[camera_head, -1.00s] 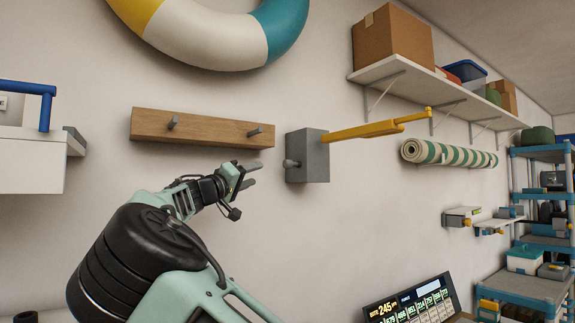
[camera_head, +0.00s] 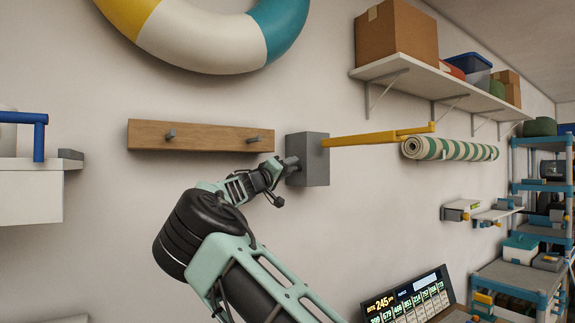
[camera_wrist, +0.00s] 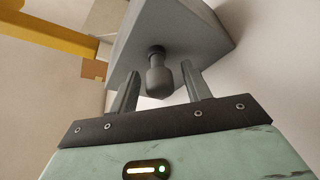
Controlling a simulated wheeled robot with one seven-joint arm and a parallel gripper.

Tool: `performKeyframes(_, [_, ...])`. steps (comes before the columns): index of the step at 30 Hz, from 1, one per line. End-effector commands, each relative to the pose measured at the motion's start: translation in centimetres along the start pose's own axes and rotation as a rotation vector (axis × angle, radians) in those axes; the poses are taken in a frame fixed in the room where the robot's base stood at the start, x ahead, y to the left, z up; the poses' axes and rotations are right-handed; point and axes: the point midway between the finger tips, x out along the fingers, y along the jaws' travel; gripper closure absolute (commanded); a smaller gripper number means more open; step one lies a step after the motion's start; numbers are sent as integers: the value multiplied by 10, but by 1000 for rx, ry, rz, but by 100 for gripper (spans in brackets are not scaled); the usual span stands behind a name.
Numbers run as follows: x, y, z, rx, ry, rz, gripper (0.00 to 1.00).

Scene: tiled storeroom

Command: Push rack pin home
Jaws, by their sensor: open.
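The rack pin (camera_wrist: 158,75) is a short grey peg with a rounded knob. It sticks out of a grey block (camera_head: 315,160) fixed to the wall; the block also fills the top of the wrist view (camera_wrist: 185,30). My gripper (camera_head: 290,165) is at the block's left side. In the wrist view its two fingers (camera_wrist: 161,88) are open, one on each side of the pin's knob, with visible gaps. The head view hides most of the pin behind the gripper. A yellow bar (camera_head: 375,138) extends right from the block.
A wooden peg rail (camera_head: 200,137) is on the wall left of the block. A ring buoy (camera_head: 215,45) hangs above. A shelf with boxes (camera_head: 400,72) and a rolled striped mat (camera_head: 450,149) are at right. A lit display (camera_head: 410,298) is below.

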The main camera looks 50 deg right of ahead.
Motion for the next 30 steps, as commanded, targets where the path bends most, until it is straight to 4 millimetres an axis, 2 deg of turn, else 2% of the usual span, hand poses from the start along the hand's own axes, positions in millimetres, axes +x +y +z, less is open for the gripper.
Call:
performKeyframes(8, [1, 0, 0, 0, 1, 0, 52])
performKeyframes(13, [1, 0, 0, 0, 1, 0, 99])
performKeyframes(30, [-9, 0, -4, 0, 2, 0, 100])
